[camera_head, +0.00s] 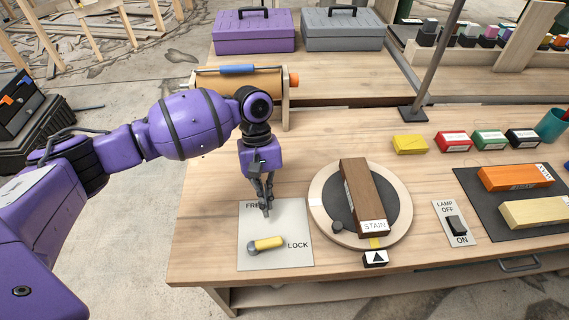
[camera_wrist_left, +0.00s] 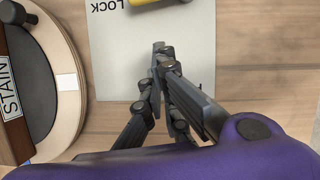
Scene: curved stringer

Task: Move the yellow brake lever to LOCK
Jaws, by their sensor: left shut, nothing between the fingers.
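The yellow brake lever (camera_head: 266,243) lies on a pale plate (camera_head: 290,215) at the front left of the bench. Its grey pivot is at the left end and its yellow handle points right, toward the word LOCK. The word FREE at the plate's upper left is partly hidden by my gripper. My left gripper (camera_head: 266,212) points down over the plate, behind the lever and apart from it, shut and empty. In the left wrist view the gripper (camera_wrist_left: 162,55) is below the plate's LOCK text, with part of the yellow lever (camera_wrist_left: 145,2) at the top edge. My right gripper is not in view.
A round turntable (camera_head: 318,205) bearing a brown STAIN block (camera_head: 362,190) stands close right of the plate. A lamp switch (camera_head: 456,225) is farther right. An orange roller (camera_head: 240,82) and two toolboxes (camera_head: 252,32) are behind. The bench strip left of the plate is clear.

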